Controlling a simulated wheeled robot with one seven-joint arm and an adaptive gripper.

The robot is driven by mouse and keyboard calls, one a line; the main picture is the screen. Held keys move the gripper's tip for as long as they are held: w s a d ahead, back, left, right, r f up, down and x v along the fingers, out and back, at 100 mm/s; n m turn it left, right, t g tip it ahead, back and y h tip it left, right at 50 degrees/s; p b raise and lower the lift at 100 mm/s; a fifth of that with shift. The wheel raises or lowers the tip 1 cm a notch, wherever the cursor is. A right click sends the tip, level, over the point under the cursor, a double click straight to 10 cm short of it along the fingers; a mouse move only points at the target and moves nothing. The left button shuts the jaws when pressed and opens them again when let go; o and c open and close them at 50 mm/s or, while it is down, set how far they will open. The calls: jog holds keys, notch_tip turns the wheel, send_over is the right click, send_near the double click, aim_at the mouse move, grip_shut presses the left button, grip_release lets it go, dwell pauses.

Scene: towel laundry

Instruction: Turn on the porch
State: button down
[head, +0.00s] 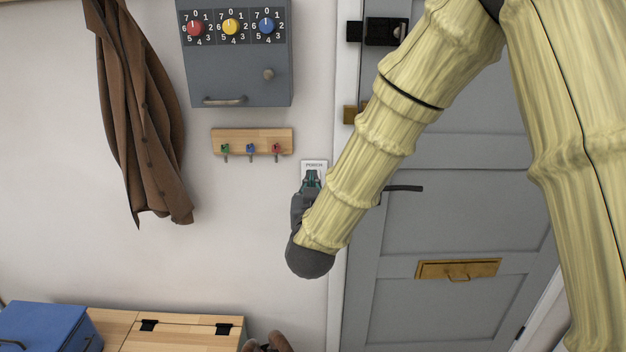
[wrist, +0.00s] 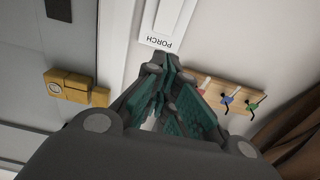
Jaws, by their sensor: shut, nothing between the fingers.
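A white switch plate labelled PORCH (head: 314,164) is on the wall just left of the door frame. My gripper (head: 312,178) is right at its lower part in the head view and covers most of it. In the wrist view the porch switch plate (wrist: 168,26) shows at the top, its label upside down, with the closed fingertips (wrist: 160,66) close to the label end. The fingers are shut with nothing between them. I cannot tell whether they touch the plate, nor which way the switch is set.
A grey door (head: 440,225) with a black handle (head: 404,188) is to the right. A wooden key rack (head: 252,134) with colored hooks, a grey box with dials (head: 235,82) and a brown coat (head: 140,110) hang left. A blue box (head: 45,325) sits below.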

jog(key=shift+s+a+r+b, duration=0.1)
jog(key=shift+s+r, duration=0.05)
jog(key=shift+s, duration=0.8)
jog(key=shift+s+a+r+b, duration=0.1)
jog(key=shift+s+a+b, duration=0.05)
jog(key=shift+s, duration=0.85)
jog(key=shift+s+a+r+b, duration=0.1)
jog(key=shift+s+r, duration=0.05)
jog(key=shift+s, duration=0.8)
jog(key=s+d+f+g, duration=0.3)
jog(key=s+f, duration=0.1)
jog(key=f, duration=0.8)
jog(key=s+d+f+g+y+p, duration=0.1)
jog(key=s+d+f+g, duration=0.25)
jog(key=f, duration=0.85)
jog(key=s+d+f+g, duration=0.3)
jog(key=s+f, duration=0.1)
jog(key=f, duration=0.7)
jog(key=s+d+f+g, duration=0.3)
jog(key=s+f, duration=0.2)
jog(key=s, duration=0.4)
jog(key=s+d+f+g, duration=0.3)
jog(key=s+f, duration=0.3)
jog(key=s, duration=0.4)
jog(key=s+d+f+g, duration=0.3)
jog(key=s+d+f, duration=0.1)
jog(key=s, duration=0.5)
jog(key=shift+s+d+f+p, duration=0.2)
jog(key=shift+d+f+p, duration=0.2)
jog(key=shift+f, duration=0.45)
